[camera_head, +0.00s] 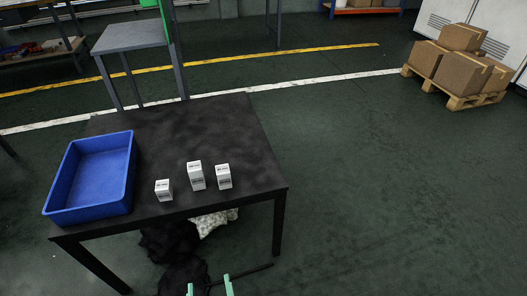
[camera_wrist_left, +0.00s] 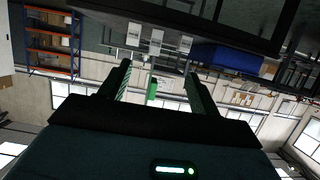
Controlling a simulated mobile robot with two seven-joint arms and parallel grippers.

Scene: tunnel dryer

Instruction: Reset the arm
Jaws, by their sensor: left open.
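My left gripper (camera_head: 209,287) shows at the bottom edge of the head view as two pale green fingertips, in front of the black table and apart from it. In the left wrist view my left gripper (camera_wrist_left: 158,70) has its two fingers spread with nothing between them. My right gripper is in neither view. Small white labelled boxes stand on the table in three spots: left (camera_head: 163,190), middle (camera_head: 196,176) and right (camera_head: 223,176). The middle and right ones look like stacks. They also show upside down in the left wrist view.
A blue bin (camera_head: 127,188), empty, sits on the left of the black table (camera_head: 150,125). A grey stand (camera_head: 130,38) is behind it. A pallet (camera_head: 462,101) with cardboard boxes (camera_head: 462,73) is at the far right. The floor right of the table is clear.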

